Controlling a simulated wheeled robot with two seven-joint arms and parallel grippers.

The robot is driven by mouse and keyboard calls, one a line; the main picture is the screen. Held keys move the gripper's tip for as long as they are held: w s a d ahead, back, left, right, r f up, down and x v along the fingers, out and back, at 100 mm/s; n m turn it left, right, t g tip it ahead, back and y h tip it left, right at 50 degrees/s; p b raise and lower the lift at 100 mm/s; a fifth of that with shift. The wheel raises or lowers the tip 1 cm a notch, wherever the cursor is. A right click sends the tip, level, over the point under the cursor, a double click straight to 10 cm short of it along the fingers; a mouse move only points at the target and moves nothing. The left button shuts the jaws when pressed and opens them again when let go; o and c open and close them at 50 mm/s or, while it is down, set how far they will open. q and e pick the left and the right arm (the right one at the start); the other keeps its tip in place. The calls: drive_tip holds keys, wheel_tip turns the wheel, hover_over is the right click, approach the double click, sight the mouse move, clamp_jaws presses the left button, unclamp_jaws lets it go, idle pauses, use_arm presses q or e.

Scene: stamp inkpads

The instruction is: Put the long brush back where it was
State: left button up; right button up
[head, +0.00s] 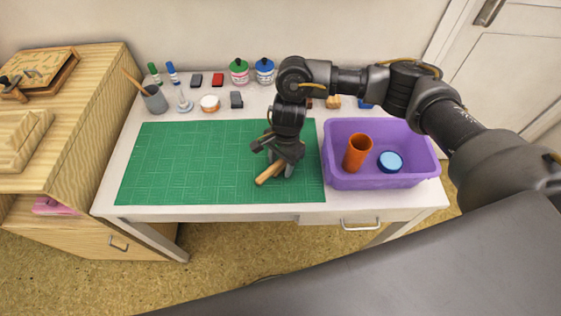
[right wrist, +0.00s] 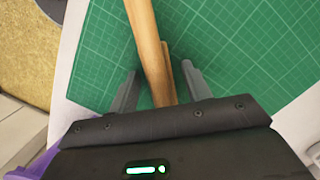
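A light wooden stick (head: 268,174) lies on the green cutting mat (head: 190,160), partly under my right gripper (head: 277,163). Its brush end is not visible, so I cannot tell for sure that it is the long brush. The fingers are apart, with gaps at the sides. A grey cup (head: 154,100) at the back left holds a slanted wooden-handled tool (head: 131,78). My left gripper is not in view.
A purple bin (head: 345,181) at the right holds an orange cup (head: 358,153) and a blue round pad (head: 390,161). Markers, jars (head: 239,72) and small blocks line the back of the table. The mat's left half is clear. A wooden cabinet (head: 85,110) stands left.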

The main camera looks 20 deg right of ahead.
drive_tip(key=shift+w+r, duration=0.1)
drive_tip(key=shift+r, duration=0.3)
drive_tip(key=r, duration=0.3)
drive_tip(key=d+r, duration=0.1)
drive_tip(key=r, duration=0.3)
drive_tip(key=r+b, duration=0.1)
drive_tip(key=r, duration=0.2)
drive_tip(key=shift+w+d+r, duration=0.15)
drive_tip(key=shift+w+d, duration=0.05)
drive_tip(key=shift+w, duration=0.2)
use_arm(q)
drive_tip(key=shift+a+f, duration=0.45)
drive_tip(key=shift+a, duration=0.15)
use_arm(e)
drive_tip(key=shift+r, duration=0.5)
